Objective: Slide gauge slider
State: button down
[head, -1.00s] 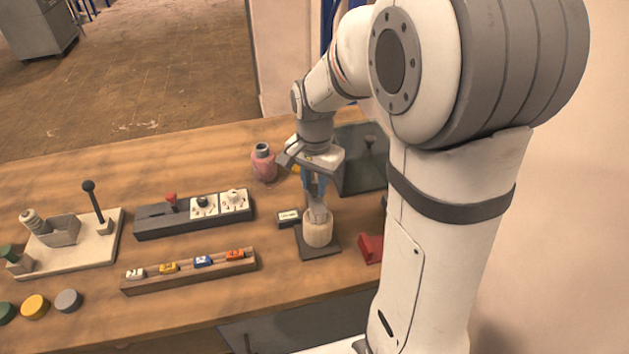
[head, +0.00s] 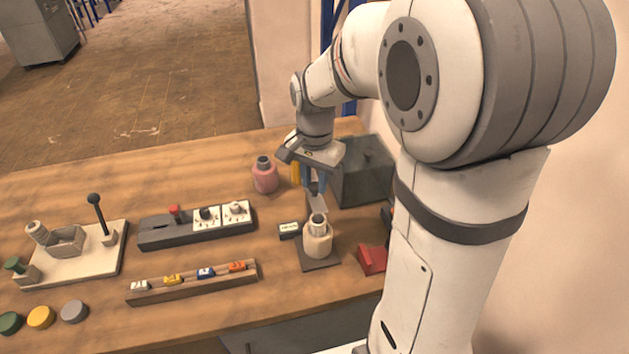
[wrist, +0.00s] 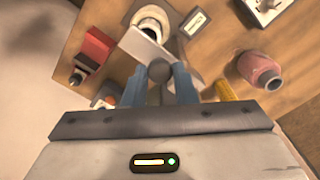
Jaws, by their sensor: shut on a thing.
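My gripper (head: 316,188) is shut on a round grey knob (wrist: 158,70) between its two blue fingers; its fingers also show in the wrist view (wrist: 159,84). A flat pale plate (wrist: 146,47) reaches from the knob toward a cream cylinder with a metal tube in its top. In the head view the plate (head: 318,203) lies just behind the cylinder (head: 318,245), whose open tube top shows. The cylinder stands upright on a dark base plate (head: 320,266). A small gauge display (head: 289,230) sits just left of it. I cannot tell whether the plate touches the cylinder.
A red block (head: 372,260) is right of the cylinder. A switch panel (head: 170,233) and a wooden rail (head: 190,288) lie to the left.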

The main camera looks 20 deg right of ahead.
aim_at(315, 185)
jog(key=c, duration=1.2)
grip_release()
jog(key=shift+r, duration=0.15)
jog(key=shift+o, duration=0.2)
notch_tip(315, 185, up, 8)
jog(key=shift+f+b, duration=0.1)
jog(key=shift+b, duration=0.3)
